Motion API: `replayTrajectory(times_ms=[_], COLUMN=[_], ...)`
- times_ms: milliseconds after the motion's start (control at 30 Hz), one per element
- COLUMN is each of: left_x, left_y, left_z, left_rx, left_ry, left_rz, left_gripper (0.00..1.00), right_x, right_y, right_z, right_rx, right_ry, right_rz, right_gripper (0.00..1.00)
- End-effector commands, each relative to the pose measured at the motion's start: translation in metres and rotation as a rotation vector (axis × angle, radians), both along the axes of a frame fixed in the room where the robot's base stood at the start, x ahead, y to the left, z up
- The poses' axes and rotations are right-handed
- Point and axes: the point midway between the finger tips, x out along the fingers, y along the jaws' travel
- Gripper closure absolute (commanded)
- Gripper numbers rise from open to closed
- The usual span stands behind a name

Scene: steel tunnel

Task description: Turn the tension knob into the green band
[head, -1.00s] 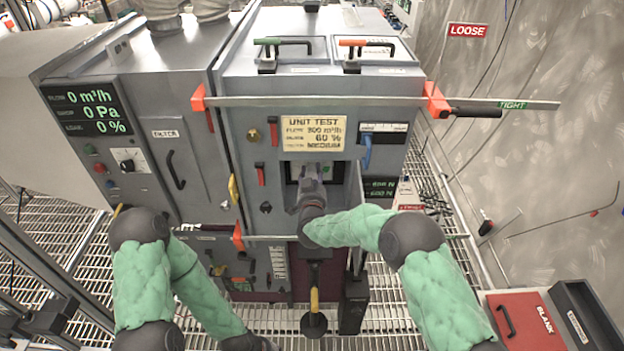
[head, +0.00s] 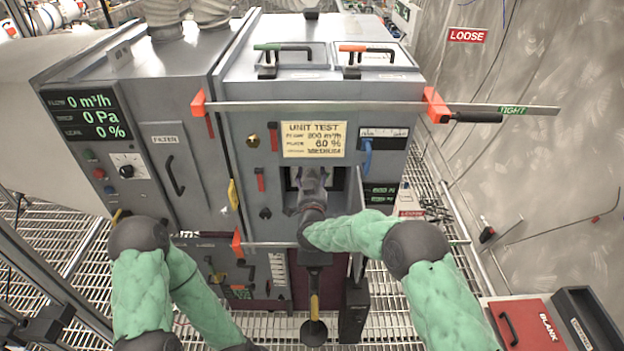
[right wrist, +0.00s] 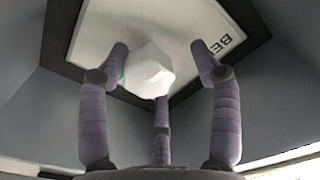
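In the right wrist view, a white faceted knob (right wrist: 150,72) stands out from a pale plate (right wrist: 88,35) with dark printed letters, partly cut off. A small bit of green shows at the knob's left edge; the rest of the band is hidden. The three fingers of my right gripper (right wrist: 160,66) are spread around the knob, with visible gaps on the left and right. Whether the lower finger touches it I cannot tell. In the head view my right gripper (head: 312,180) reaches into a recess below the yellow unit test label (head: 313,140). My left gripper is out of view.
Grey recess walls (right wrist: 50,125) surround the right fingers closely. A long bar (head: 320,107) with red-orange clamps (head: 436,105) crosses the cabinet above. An open door panel (head: 357,215) stands right of the recess. A red box (head: 530,323) sits at lower right.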

Motion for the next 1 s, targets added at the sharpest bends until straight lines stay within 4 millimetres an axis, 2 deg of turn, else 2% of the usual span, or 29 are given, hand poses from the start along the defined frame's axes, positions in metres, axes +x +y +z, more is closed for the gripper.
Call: replayTrajectory(times_ms=[267, 433, 800, 1000], left_x=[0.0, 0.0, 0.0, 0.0], left_y=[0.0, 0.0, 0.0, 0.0], left_z=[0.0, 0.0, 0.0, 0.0], left_rx=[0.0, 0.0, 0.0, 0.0], left_ry=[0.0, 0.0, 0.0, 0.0], left_rz=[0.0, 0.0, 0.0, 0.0], left_gripper=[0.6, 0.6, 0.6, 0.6], right_x=[-0.002, -0.015, -0.085, -0.111], right_y=[0.0, 0.001, 0.001, 0.002], right_z=[-0.006, -0.006, -0.006, -0.005], right_rx=[-0.002, -0.002, -0.002, -0.002], right_ry=[0.011, 0.012, 0.01, 0.007], right_rz=[0.002, 0.002, 0.004, 0.004], right_gripper=[0.37, 0.37, 0.37, 0.37])
